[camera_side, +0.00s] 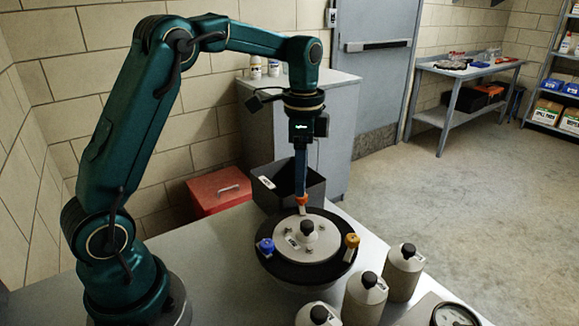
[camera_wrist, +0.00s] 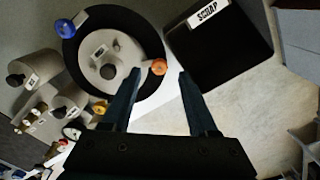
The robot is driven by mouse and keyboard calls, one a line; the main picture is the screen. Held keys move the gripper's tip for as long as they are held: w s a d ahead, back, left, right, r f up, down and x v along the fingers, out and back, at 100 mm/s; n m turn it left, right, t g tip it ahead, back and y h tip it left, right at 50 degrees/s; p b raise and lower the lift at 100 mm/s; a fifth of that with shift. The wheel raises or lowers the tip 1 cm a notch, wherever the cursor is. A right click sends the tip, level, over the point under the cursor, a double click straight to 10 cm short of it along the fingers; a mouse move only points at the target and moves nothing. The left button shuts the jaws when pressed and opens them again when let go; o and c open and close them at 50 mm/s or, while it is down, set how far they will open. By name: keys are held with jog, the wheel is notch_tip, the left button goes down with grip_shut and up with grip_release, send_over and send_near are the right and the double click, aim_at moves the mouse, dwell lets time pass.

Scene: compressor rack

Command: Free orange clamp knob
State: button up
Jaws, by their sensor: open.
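The orange clamp knob (camera_side: 303,200) is on the far edge of a round black-rimmed fixture (camera_side: 262,257). In the wrist view the orange knob (camera_wrist: 159,67) lies between the fingertips. My gripper (camera_side: 301,190) points straight down over it, tips at or just above the knob. In the wrist view my gripper (camera_wrist: 157,75) is open, with a gap visible around the knob. A light disc with a black central knob (camera_side: 308,227) and a label sits in the fixture. A blue knob (camera_side: 266,245) and a yellow knob (camera_side: 352,240) are on the rim.
A black open bin (camera_side: 262,200) labelled SCRAP (camera_wrist: 210,12) stands just behind the fixture. Several grey canisters with black caps (camera_side: 403,270) and a gauge (camera_side: 455,315) stand at the front right. A red box (camera_side: 219,190) is behind on the left. The bench left of the fixture is clear.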

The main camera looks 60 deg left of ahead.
aim_at(302, 204)
jog(key=shift+f, duration=1.55)
grip_shut()
jog(key=shift+n, duration=0.3)
jog(key=n, duration=0.3)
jog(key=shift+n, duration=0.4)
jog(key=n, duration=0.4)
jog(key=shift+d+n, duration=0.1)
jog(key=shift+n, duration=0.2)
jog(key=n, duration=0.8)
jog(key=shift+n, duration=0.6)
